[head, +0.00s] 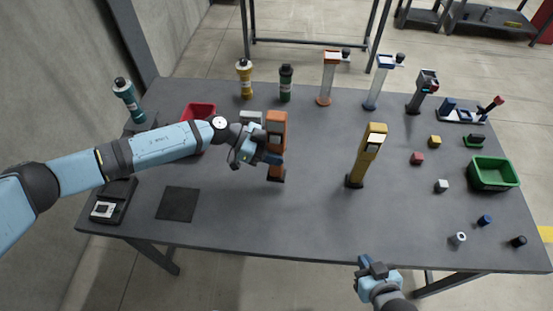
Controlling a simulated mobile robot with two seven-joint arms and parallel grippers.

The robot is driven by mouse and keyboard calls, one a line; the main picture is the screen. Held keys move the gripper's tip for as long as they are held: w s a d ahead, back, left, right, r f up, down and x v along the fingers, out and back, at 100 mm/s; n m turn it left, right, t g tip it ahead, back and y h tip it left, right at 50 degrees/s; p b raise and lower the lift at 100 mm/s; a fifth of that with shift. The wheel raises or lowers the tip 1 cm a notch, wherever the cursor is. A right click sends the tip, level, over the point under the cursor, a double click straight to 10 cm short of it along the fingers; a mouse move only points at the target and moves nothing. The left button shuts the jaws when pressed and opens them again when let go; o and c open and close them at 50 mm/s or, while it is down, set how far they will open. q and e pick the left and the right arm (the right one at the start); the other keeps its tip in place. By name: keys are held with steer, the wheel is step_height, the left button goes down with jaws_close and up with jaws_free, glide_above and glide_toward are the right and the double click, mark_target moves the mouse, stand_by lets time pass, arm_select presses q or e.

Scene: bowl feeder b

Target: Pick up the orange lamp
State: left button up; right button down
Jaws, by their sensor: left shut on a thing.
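The orange lamp (277,125) stands upright near the middle of the table, on a dark base. My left gripper (270,157) reaches it from the left and is shut on its body, partly hiding the middle. The lamp's base looks to be at the table surface; I cannot tell whether it touches. My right gripper (372,267) is low in the picture, in front of the table's near edge and away from the lamp. Its jaws are too small to read.
A yellow lamp (369,150) stands to the right. A red bin (199,111) is partly behind my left arm. Bottles and tall dispensers line the back edge. A green bin (494,174) and several small blocks are at the right. The front middle of the table is clear.

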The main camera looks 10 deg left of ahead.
mark_target(277, 115)
arm_select(q)
step_height(277, 115, up, 16)
steer(key=shift+f, duration=0.2)
steer(key=shift+r+p, duration=0.1)
steer(key=shift+p, duration=0.65)
steer(key=shift+f, duration=0.25)
